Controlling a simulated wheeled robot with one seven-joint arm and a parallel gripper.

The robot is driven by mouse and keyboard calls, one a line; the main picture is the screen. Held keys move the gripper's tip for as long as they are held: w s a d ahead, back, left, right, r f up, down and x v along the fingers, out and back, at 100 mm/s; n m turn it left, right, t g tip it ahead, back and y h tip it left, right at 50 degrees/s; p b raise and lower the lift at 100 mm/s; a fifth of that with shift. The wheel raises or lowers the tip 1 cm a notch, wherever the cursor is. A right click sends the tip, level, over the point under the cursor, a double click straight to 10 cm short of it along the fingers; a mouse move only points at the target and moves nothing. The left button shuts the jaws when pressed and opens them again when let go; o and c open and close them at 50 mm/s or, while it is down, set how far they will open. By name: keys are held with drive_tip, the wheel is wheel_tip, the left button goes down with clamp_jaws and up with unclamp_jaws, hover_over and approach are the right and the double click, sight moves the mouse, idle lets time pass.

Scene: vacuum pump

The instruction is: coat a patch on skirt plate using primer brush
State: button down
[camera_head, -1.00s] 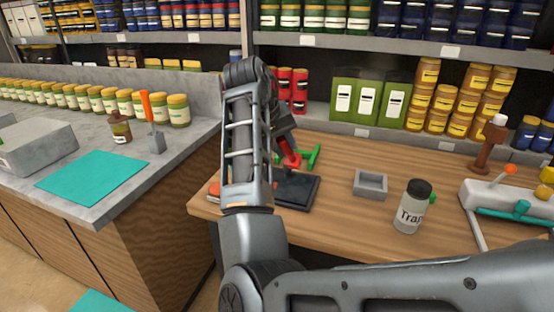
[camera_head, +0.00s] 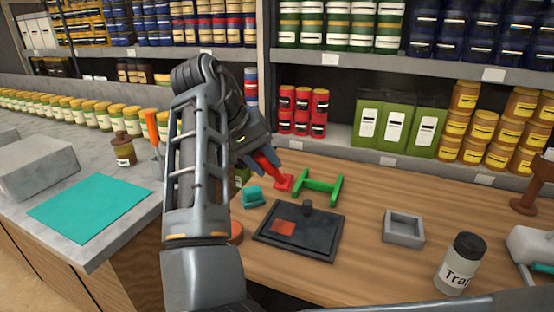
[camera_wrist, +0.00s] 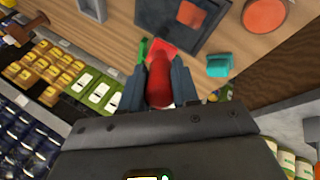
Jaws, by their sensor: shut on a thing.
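The primer brush (camera_head: 267,163) is red, with a thick handle and a flat red end. My gripper (camera_head: 262,158) is shut on its handle, with the brush slanting down. In the wrist view the brush (camera_wrist: 160,82) stands between the two fingers of my gripper (camera_wrist: 159,74). The dark skirt plate (camera_head: 318,233) lies on the wooden bench, nearer me than the brush. It bears an orange-red patch (camera_head: 284,227) and a dark knob. The plate (camera_wrist: 150,17) also shows at the top of the wrist view. Whether the brush end touches the bench is unclear.
A green stand (camera_head: 318,186) is right beside the brush end. A teal block (camera_head: 252,196) and an orange disc (camera_head: 236,232) lie left of the plate. A grey tray (camera_head: 403,229) and a labelled jar (camera_head: 461,265) stand right. Shelves of jars line the back.

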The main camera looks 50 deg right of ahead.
sight(284, 182)
drive_tip(key=shift+w+a, duration=0.1)
drive_tip(key=shift+a, duration=0.05)
drive_tip(key=shift+f, duration=0.85)
wheel_tip(284, 182, down, 3)
drive_tip(key=b, duration=0.2)
drive_tip(key=shift+b, duration=0.4)
